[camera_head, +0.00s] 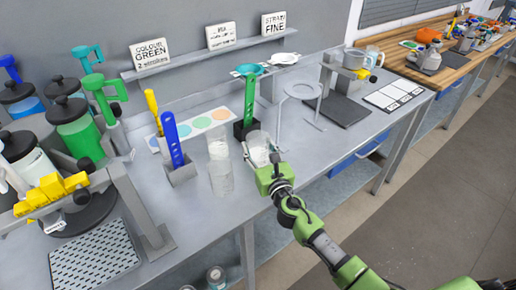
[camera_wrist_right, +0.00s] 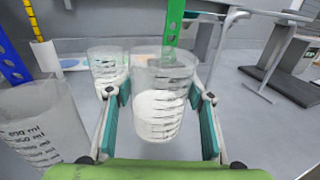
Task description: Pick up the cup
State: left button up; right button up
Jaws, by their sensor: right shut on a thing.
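A clear measuring cup (camera_wrist_right: 163,95) with dark marks and white contents stands upright between the two teal pads of my right gripper (camera_wrist_right: 158,97) in the right wrist view. The gripper is shut on its sides. In the head view, this cup (camera_head: 258,147) is at the front part of the grey bench, with my right gripper (camera_head: 262,157) reaching it from the front right. I cannot tell whether its base touches the bench. My left gripper is not in view.
Two more clear cups stand close by on the left, one nearer (camera_head: 221,179) and one behind (camera_head: 218,149). A blue tool in a holder (camera_head: 175,150) and a green tool (camera_head: 249,100) stand near. A white ring stand (camera_head: 303,91) is to the right.

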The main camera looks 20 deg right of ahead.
jog(key=s+a+r+p, duration=0.2)
jog(key=s+r, duration=0.7)
jog(key=s, duration=0.4)
jog(key=shift+a, duration=0.25)
jog(key=shift+s, duration=0.2)
